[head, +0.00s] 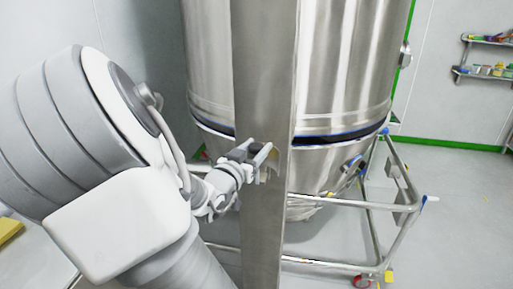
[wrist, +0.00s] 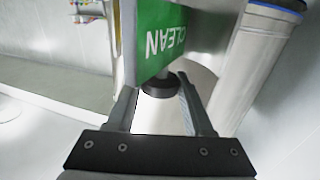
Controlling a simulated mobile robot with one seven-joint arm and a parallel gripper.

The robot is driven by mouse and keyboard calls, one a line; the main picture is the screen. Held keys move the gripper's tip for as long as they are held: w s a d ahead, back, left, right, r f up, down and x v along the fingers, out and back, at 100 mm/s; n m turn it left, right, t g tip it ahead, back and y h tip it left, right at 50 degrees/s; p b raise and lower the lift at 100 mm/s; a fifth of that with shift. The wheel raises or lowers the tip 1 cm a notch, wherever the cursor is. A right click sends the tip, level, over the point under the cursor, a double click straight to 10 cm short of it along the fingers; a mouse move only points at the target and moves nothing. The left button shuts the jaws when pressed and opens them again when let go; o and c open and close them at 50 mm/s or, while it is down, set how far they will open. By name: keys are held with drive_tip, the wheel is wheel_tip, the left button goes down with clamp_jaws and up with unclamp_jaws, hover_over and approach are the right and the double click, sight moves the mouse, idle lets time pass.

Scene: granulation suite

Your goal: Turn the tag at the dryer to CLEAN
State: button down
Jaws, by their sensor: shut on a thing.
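The tag shows in the wrist view as a green face (wrist: 158,40) with white CLEAN lettering, upside down in that picture. A dark round knob (wrist: 158,88) sits at its lower edge, between the two fingers of my gripper (wrist: 159,84). My gripper is shut on this knob of the tag. In the head view my gripper (head: 264,153) is at the steel post (head: 264,75) in front of the dryer (head: 335,65). The tag's face cannot be made out there. The dryer is a large steel vessel.
A tubular steel trolley frame (head: 335,204) surrounds the dryer's base, with its rails reaching right. A wall shelf (head: 484,75) with small items is at the far right. The floor (head: 465,215) at right is clear.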

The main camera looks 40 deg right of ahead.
drive_tip(key=n+t+y+b, duration=0.1)
drive_tip(key=t, duration=0.1)
drive_tip(key=n+t+y+b, duration=0.1)
drive_tip(key=n+t+y, duration=0.1)
drive_tip(key=shift+s+d+f+t, duration=0.1)
drive_tip(key=shift+s+f+t, duration=0.05)
drive_tip(key=shift+t, duration=0.25)
drive_tip(key=n+t+y+b, duration=0.2)
drive_tip(key=n+y+b, duration=0.1)
drive_tip(key=n+t+y+b, duration=0.1)
drive_tip(key=y+b, duration=0.1)
drive_tip(key=b, duration=0.1)
drive_tip(key=n+t+y+b, duration=0.1)
drive_tip(key=n+y+b, duration=0.1)
drive_tip(key=y+b, duration=0.1)
drive_tip(key=shift+n+t+b, duration=0.3)
drive_tip(key=shift+t+b, duration=0.1)
drive_tip(key=shift+b, duration=0.25)
drive_tip(key=n+y+b, duration=0.2)
drive_tip(key=y+b, duration=0.1)
drive_tip(key=n+y+b, duration=0.2)
drive_tip(key=y+b, duration=0.2)
drive_tip(key=shift+t, duration=0.3)
drive_tip(key=shift+n+b, duration=0.3)
drive_tip(key=shift+b, duration=0.2)
drive_tip(key=shift+n+y+b, duration=0.5)
drive_tip(key=shift+y+b, duration=0.3)
drive_tip(key=shift+r+y+b, duration=0.3)
drive_tip(key=shift+y+b, duration=0.15)
drive_tip(key=shift+y, duration=0.05)
